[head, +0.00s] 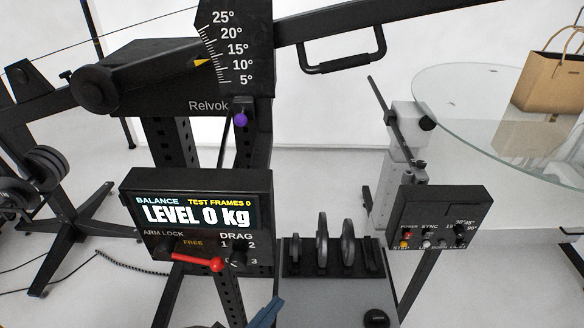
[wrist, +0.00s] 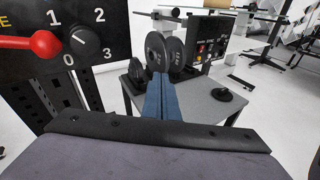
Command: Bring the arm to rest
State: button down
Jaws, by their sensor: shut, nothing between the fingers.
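My gripper (wrist: 165,98) shows in the wrist view as two blue fingers pressed together with nothing between them. In the head view only the blue tip of my gripper (head: 267,312) shows at the bottom edge, below the control box. The control box (head: 197,180) has a lit screen reading "LEVEL 0 kg" and "TEST FRAMES 0". Its red lever (head: 200,258) lies pointing right beside the word FREE. The drag knob (head: 238,252) sits to its right; both also show close up at the upper left of the wrist view.
Several dark weight discs (head: 347,242) stand in a rack on a grey stand (head: 340,290), just beyond my fingers. A smaller control panel (head: 440,222) stands at right. A glass table (head: 470,130) holds a tan bag (head: 550,80). A black boom (head: 400,18) crosses the top.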

jog(key=s+d+r+m+g+y+p, duration=0.2)
jog(key=s+d+m+g+p, duration=0.1)
jog(key=d+m+g, duration=0.6)
jog(key=s+d+r+m+g+y+p, duration=0.2)
jog(key=s+d+m+g+p, duration=0.15)
jog(key=d+m+g, duration=0.55)
jog(key=r+m+t+y, duration=0.1)
jog(key=m, duration=0.2)
jog(key=w+d+r+m+t+y+p, duration=0.1)
jog(key=m+y, duration=0.1)
jog(key=m, duration=0.2)
jog(key=w+d+r+m+t+y, duration=0.1)
jog(key=r+m+t, duration=0.1)
jog(key=m, duration=0.1)
jog(key=shift+w+p, duration=0.1)
jog(key=shift+p, duration=0.2)
